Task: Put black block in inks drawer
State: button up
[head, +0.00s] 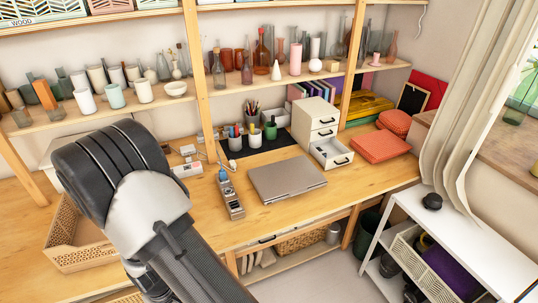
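A small off-white drawer unit (309,117) stands at the back of the wooden desk. Its bottom drawer (337,161) is pulled out, with a dark handle on its front; the upper drawers look shut. I cannot read any label, so I cannot tell which is the inks drawer. I cannot pick out a black block for certain. A small black object (432,201) sits on the white shelf at the right; its exact shape is unclear. My arm fills the lower left, and my gripper is not in view.
A closed grey laptop (287,180) lies on the desk in front of the drawer unit. A narrow organiser (230,198) lies left of it. Orange cushions (380,146) lie to the right. A shelf of vases and bottles runs above. A wicker tray (78,243) is at the left.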

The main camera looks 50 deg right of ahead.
aim_at(332, 153)
jog(key=l+z, duration=0.1)
jog(key=z, duration=0.35)
jog(key=l+z, duration=0.15)
jog(key=z, duration=0.3)
jog(key=l+z, duration=0.1)
jog(key=z, duration=0.4)
